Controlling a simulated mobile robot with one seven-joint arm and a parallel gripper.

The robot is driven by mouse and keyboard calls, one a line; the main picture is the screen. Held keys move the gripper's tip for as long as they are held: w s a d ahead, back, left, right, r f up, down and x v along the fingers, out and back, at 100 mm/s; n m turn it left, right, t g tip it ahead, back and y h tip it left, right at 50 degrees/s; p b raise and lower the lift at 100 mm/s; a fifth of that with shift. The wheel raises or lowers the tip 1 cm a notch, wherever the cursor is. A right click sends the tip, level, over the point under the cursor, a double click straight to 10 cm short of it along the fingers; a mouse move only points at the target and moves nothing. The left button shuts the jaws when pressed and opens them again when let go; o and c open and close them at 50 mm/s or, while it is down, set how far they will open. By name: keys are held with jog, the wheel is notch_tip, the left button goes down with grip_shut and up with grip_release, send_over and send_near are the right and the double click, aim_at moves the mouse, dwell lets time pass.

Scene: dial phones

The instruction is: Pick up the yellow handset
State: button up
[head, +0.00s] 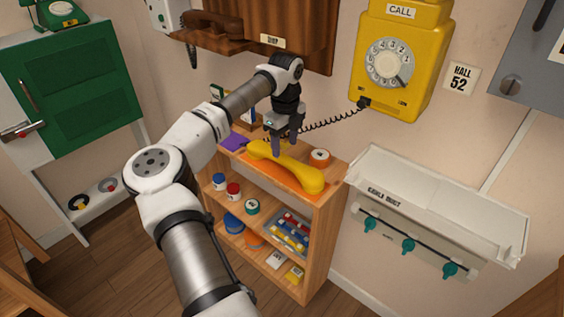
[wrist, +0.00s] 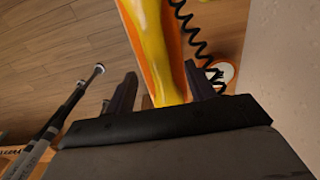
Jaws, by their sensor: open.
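The yellow handset (head: 287,168) lies on top of the small wooden shelf, on an orange patch. A black coiled cord runs from near it to the yellow wall phone (head: 395,55). My gripper (head: 286,148) points down over the handset's middle. It is open, and in the wrist view its two fingers (wrist: 158,92) stand on either side of the yellow handset (wrist: 155,45). I cannot tell whether either finger touches it. The fingers hide part of the handset in the head view.
The wooden shelf (head: 322,222) holds jars and a tray below. A roll of tape (head: 320,157) and a purple item (head: 234,142) lie on its top. A white wall unit (head: 435,210) with teal knobs is at right. A green cabinet (head: 75,85) stands at left.

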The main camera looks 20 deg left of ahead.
aim_at(283, 157)
jog(key=shift+s+a+f+p, duration=0.1)
jog(key=shift+f+p, duration=0.2)
jog(key=shift+f, duration=1.45)
jog(key=shift+a+f+p, duration=0.1)
jog(key=shift+f+p, duration=0.15)
jog(key=shift+f, duration=1.5)
grip_shut()
jog(key=shift+r, duration=0.1)
